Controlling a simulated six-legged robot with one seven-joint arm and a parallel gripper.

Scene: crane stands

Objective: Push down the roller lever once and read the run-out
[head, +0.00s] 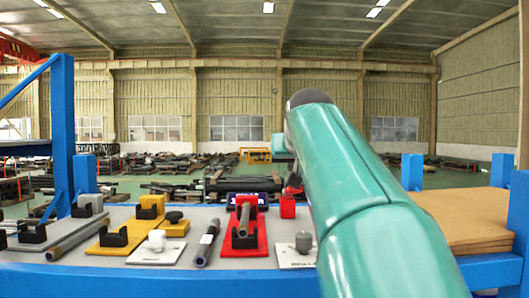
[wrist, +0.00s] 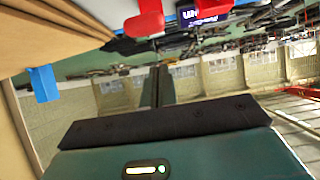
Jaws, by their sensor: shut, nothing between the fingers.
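A red stand (head: 262,242) holds a short grey bar, tilted toward me, in the middle of the bench. A small dark display (head: 247,200) with a purple face stands behind it. A red block (head: 287,207) stands to its right, close to my arm. I cannot pick out the roller lever for certain. In the wrist view, a red part (wrist: 145,18) and the display (wrist: 205,12) show at the top edge; its lit text is cut off and no reading is legible. My gripper (wrist: 158,70) is shut and empty, with the fingers apart from the red part. In the head view my teal arm hides it.
A yellow stand (head: 112,241), a grey bar (head: 77,238), a dark bar (head: 207,242) and two white plates with knobs (head: 157,250) (head: 297,255) crowd the bench. Brown boards (head: 470,217) lie at the right. A blue post (head: 62,135) rises at the left.

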